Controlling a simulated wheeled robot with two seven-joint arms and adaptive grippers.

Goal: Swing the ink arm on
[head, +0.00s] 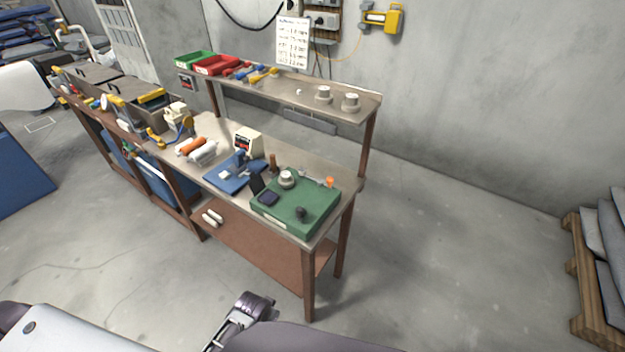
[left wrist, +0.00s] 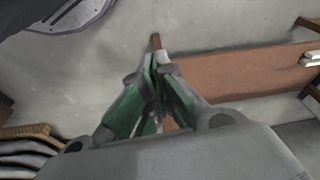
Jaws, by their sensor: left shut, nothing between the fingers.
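A green machine base (head: 310,208) sits on the near right end of the workbench. On it I see a grey spool-like part (head: 287,178), a dark round knob (head: 301,213), a dark tilted panel (head: 264,194) and a small orange piece (head: 329,182) at the back right. Which part is the ink arm is too small to tell. My left gripper (left wrist: 160,62) shows in the left wrist view, its green-padded fingers together and empty. It is above the floor and a brown lower shelf (left wrist: 235,73), apart from the machine. My right gripper is not recognisable in either view.
The workbench (head: 215,130) also holds a blue stand (head: 230,178) and several small items. A raised shelf (head: 300,86) runs behind it with green and red bins and two spools. A pallet (head: 585,285) stands far right. The floor (head: 430,240) right of the bench is clear.

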